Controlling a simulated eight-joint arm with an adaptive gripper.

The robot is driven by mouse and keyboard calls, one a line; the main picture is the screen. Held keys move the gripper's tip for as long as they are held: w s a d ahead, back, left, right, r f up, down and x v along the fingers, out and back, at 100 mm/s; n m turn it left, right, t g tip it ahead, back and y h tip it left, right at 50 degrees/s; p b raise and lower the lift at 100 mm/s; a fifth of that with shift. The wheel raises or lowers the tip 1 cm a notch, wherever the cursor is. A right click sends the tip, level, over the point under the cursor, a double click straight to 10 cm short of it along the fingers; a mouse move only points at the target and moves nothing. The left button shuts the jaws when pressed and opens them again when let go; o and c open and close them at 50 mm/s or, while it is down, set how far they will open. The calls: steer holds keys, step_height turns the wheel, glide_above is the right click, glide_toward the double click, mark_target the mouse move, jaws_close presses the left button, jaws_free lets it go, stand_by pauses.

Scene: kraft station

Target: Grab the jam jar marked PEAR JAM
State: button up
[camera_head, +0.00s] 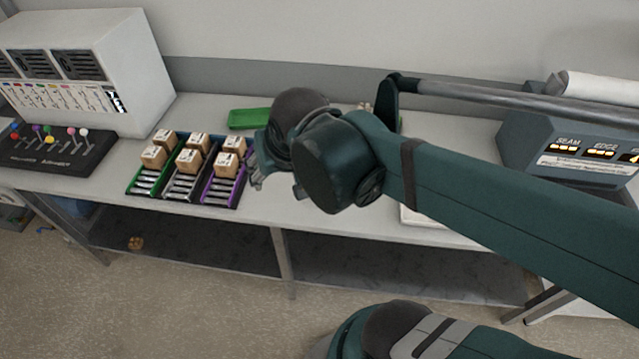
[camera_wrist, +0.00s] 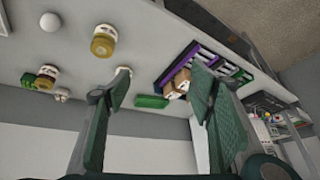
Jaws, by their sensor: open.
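No label reading PEAR JAM is legible in either view. In the wrist view, an amber jar-like object with white ends (camera_wrist: 103,41) stands on the bench at upper left. A similar, darker group with yellow and green parts (camera_wrist: 45,77) is further left. Something white shows partly behind my left finger. In the head view my gripper (camera_head: 257,172) is over the bench beside the purple rack, mostly hidden by my wrist. My arm hides much of the bench there.
Green, black and purple racks (camera_head: 222,192) hold small cardboard boxes (camera_head: 190,161). A green flat object (camera_head: 248,118) lies behind them and a white ball (camera_wrist: 49,21) lies past the amber jar. A white cabinet (camera_head: 130,60) stands left, a sealer machine (camera_head: 570,150) right.

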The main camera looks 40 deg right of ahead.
steer(key=shift+w+d+f+m+g+h+p, duration=0.65)
steer(key=shift+w+d+f+m+g, duration=0.35)
steer(key=shift+d+f+m, duration=1.4)
steer(key=shift+w+d+f+m+g+h+p, duration=0.9)
steer(key=shift+d+f+m, duration=0.85)
steer(key=shift+m, duration=1.2)
steer(key=shift+w+d+f+m+g+h+p, duration=0.35)
steer(key=shift+w+d+f+m+g, duration=0.4)
steer(key=shift+d+f+m+g, duration=1.25)
steer(key=shift+d+r+m+t, duration=0.2)
steer(key=shift+d+m+t, duration=0.25)
steer(key=shift+m+t, duration=0.3)
steer(key=shift+x, duration=1.15)
steer(key=shift+f, duration=0.2)
steer(key=shift+b+x, duration=0.4)
steer(key=shift+x, duration=2)
steer(key=shift+c, duration=0.3)
steer(key=c, duration=1)
